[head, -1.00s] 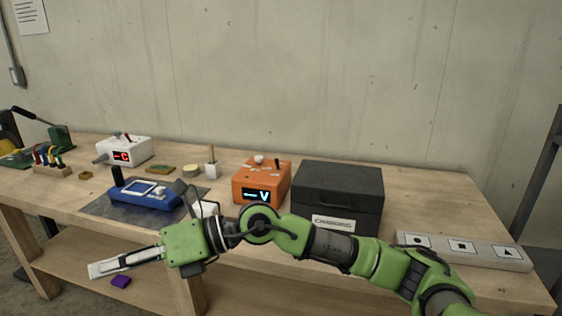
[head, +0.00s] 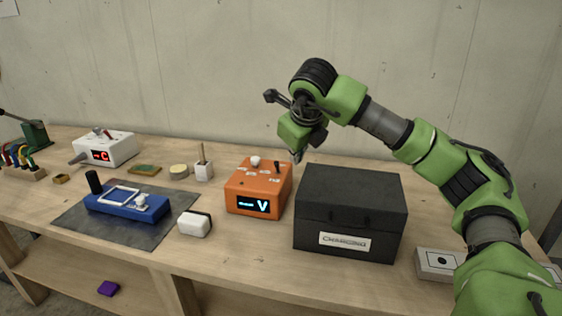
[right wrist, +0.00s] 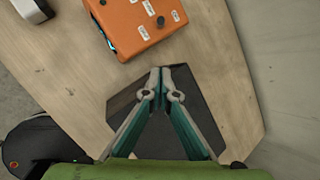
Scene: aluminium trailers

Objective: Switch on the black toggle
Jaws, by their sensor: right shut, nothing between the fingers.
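The orange box (head: 258,188) stands on the bench with a lit display reading "V". A small black toggle (head: 277,167) stands up from its top at the back right, with a white knob (head: 255,161) beside it. The orange box also shows in the right wrist view (right wrist: 125,22), with a dark toggle (right wrist: 160,20) on its face. My right gripper (head: 297,157) points down above and behind the black lidded box, to the right of the toggle and apart from it. Its fingertips (right wrist: 160,73) are together and hold nothing. My left gripper is out of view.
The black lidded box (head: 350,212) stands just right of the orange box. A blue device (head: 130,204) on a grey mat, a white eraser-like block (head: 195,223) and a white box with a red display (head: 104,150) are to the left. The wall is close behind.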

